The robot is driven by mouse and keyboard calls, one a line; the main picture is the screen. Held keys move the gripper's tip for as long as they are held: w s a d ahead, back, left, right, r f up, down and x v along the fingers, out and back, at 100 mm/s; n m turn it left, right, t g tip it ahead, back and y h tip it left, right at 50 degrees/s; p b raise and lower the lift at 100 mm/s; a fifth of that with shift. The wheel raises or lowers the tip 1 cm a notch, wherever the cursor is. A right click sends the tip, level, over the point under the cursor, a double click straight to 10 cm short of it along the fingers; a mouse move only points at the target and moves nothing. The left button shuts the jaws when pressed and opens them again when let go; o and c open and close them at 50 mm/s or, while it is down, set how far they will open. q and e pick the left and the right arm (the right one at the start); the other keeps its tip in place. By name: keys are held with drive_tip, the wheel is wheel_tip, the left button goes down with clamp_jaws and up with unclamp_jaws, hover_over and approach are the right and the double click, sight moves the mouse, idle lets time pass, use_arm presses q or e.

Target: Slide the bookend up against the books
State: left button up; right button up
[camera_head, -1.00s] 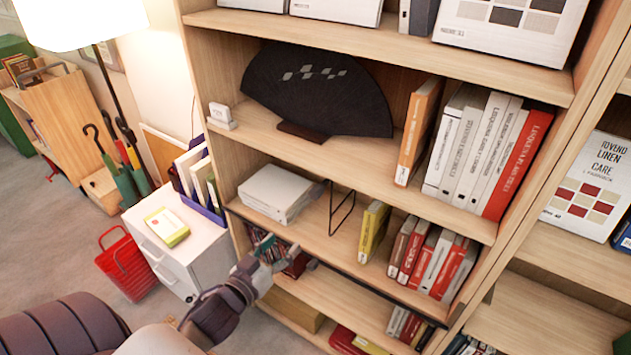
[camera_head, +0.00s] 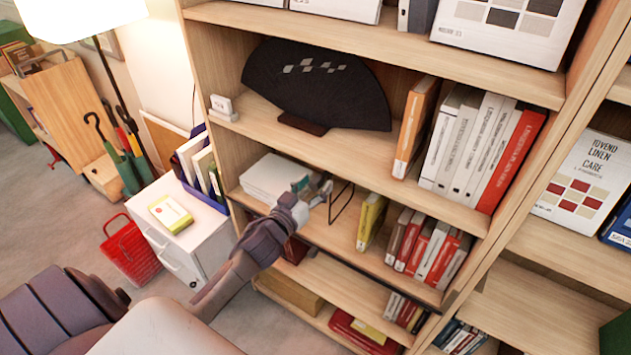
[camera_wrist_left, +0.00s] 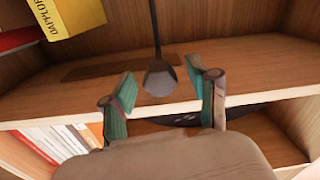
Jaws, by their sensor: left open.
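The black wire bookend (camera_head: 347,207) stands upright on the middle shelf, left of the yellow book (camera_head: 371,222), with a gap between them. Right of the yellow book, after another gap, stands a row of red, white and brown books (camera_head: 428,248). My left gripper (camera_head: 312,186) is open at the front of this shelf, just left of the bookend and partly covering it. In the left wrist view, the bookend (camera_wrist_left: 156,32) appears edge-on, its near end between the spread fingers (camera_wrist_left: 160,76) of the gripper; contact cannot be told. My right gripper is out of view.
A white stack of books or paper (camera_head: 275,178) lies left of the gripper on the same shelf. The shelf above holds a dark fan (camera_head: 318,95) and upright books (camera_head: 480,145). A white cabinet (camera_head: 180,235) stands to the left.

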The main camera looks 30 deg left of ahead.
use_arm(q)
drive_tip(key=shift+w, duration=0.35)
clamp_jaws()
